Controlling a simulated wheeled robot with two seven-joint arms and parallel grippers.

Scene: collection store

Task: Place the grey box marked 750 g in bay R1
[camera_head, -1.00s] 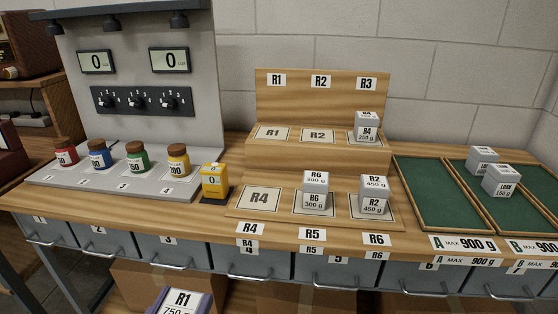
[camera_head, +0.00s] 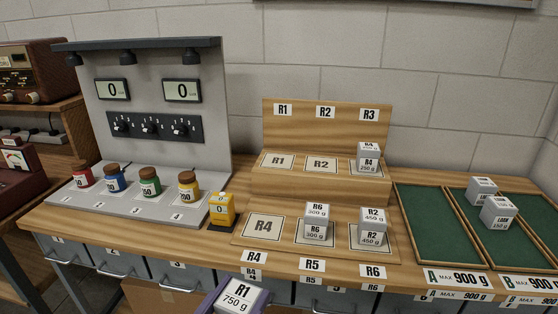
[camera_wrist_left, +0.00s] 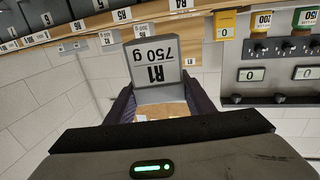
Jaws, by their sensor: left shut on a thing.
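The grey box marked R1 750 g (camera_head: 238,297) is at the bottom edge of the head view, in front of the table. My left gripper (camera_head: 240,304) is shut on it, and its dark fingers flank the box. In the left wrist view the box (camera_wrist_left: 153,62) shows between the fingers, its label upside down. Bay R1 (camera_head: 277,161) is the left pad on the upper wooden step and is empty. My right gripper is not in view.
Bay R2 (camera_head: 321,164) and bay R4 (camera_head: 265,228) are empty. Grey boxes stand in R3 (camera_head: 367,158), R5 (camera_head: 316,221) and R6 (camera_head: 372,226). A yellow box (camera_head: 221,209) and several jars (camera_head: 149,181) stand left. Green trays (camera_head: 428,225) lie right.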

